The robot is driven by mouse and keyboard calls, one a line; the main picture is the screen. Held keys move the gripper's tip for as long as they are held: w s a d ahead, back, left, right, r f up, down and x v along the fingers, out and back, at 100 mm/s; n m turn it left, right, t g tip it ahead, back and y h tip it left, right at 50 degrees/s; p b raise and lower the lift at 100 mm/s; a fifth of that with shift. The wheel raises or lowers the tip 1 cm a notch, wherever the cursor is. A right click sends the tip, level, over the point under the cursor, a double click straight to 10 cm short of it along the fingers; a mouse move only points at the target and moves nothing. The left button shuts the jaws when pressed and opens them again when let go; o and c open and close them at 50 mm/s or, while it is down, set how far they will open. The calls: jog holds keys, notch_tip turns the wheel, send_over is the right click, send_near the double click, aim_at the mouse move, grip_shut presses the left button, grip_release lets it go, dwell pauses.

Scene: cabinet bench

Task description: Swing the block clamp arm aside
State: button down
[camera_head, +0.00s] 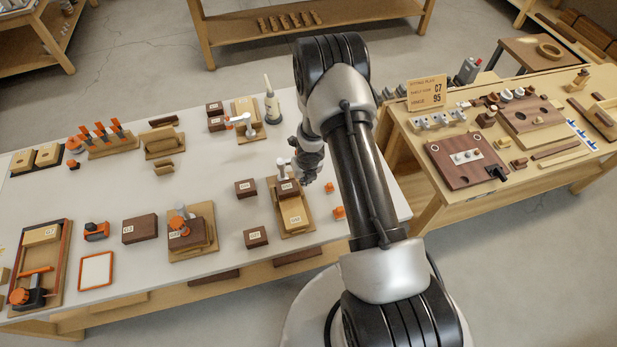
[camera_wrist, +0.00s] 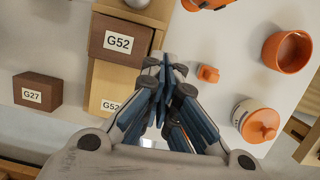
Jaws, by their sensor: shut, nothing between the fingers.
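A wooden fixture (camera_head: 284,228) carries a dark block labelled G52 (camera_head: 289,187) and a light block (camera_head: 293,215). A pale metal clamp piece (camera_head: 283,168) shows at its back end; my gripper (camera_head: 308,176) is just to its right and hides part of that area. In the wrist view the dark G52 block (camera_wrist: 122,42) and light block (camera_wrist: 108,92) lie left of my gripper (camera_wrist: 164,66), which is shut and empty. A grey rounded piece (camera_wrist: 138,2) is cut off at the top edge. The clamp arm's exact pose is unclear.
Other clamp fixtures stand at the back (camera_head: 252,138) and at left (camera_head: 190,250). Loose dark blocks (camera_head: 246,188) sit left of the near fixture. In the wrist view, a small orange piece (camera_wrist: 208,74), an orange cup (camera_wrist: 287,50) and an orange-lidded jar (camera_wrist: 256,120) are at right.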

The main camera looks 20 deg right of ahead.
jog(key=w+p+v, duration=0.2)
jog(key=p+v, duration=0.1)
jog(key=v, duration=0.5)
jog(key=shift+s+r, duration=0.4)
jog(key=shift+s, duration=0.1)
jog(key=shift+a, duration=0.1)
